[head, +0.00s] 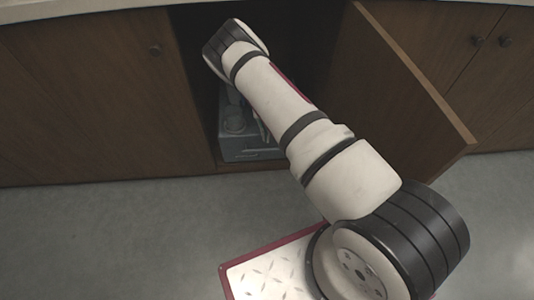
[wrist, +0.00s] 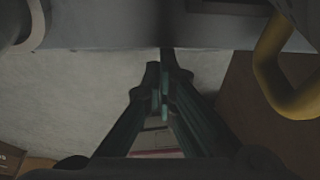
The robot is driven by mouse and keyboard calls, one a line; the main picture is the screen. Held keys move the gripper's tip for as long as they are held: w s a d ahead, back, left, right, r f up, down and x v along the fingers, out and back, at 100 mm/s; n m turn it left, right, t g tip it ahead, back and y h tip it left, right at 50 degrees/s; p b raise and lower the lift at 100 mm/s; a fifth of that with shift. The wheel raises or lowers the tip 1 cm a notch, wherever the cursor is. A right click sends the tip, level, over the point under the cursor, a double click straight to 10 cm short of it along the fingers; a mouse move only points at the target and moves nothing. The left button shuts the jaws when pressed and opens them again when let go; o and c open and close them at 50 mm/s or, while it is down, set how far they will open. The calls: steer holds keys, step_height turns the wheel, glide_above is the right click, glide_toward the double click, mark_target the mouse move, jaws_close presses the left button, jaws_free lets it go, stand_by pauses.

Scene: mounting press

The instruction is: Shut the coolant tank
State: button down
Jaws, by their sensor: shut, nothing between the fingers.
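A grey-blue unit (head: 240,148) stands low inside the open cabinet in the head view, with a round cap-like part on top and a slot-like detail on its front. I take it to be the coolant tank, but my arm covers its right side. My gripper (wrist: 164,84) shows in the wrist view with its dark fingers together and empty. Its tips are near the edge of a grey surface (wrist: 110,35), which may be the tank; I cannot tell whether they touch. In the head view my gripper is hidden behind my arm.
The open cabinet door (head: 405,85) stands to the right of my arm. A closed door (head: 110,90) is on the left. A yellow curved bar (wrist: 268,75) is close on the right in the wrist view. The grey floor (head: 110,235) in front is clear.

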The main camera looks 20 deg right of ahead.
steer(key=w+b, duration=0.1)
steer(key=w, duration=0.1)
steer(key=w+d+b, duration=0.1)
steer(key=w, duration=0.1)
steer(key=shift+d+f, duration=0.15)
steer(key=shift+w+d+r+b, duration=0.15)
steer(key=shift+w+b, duration=0.1)
steer(key=shift+w, duration=0.15)
steer(key=shift+w+d+r+b, duration=0.1)
steer(key=shift+w+d+b, duration=0.1)
steer(key=shift+w, duration=0.2)
steer(key=shift+w, duration=0.1)
steer(key=shift+a+r, duration=0.1)
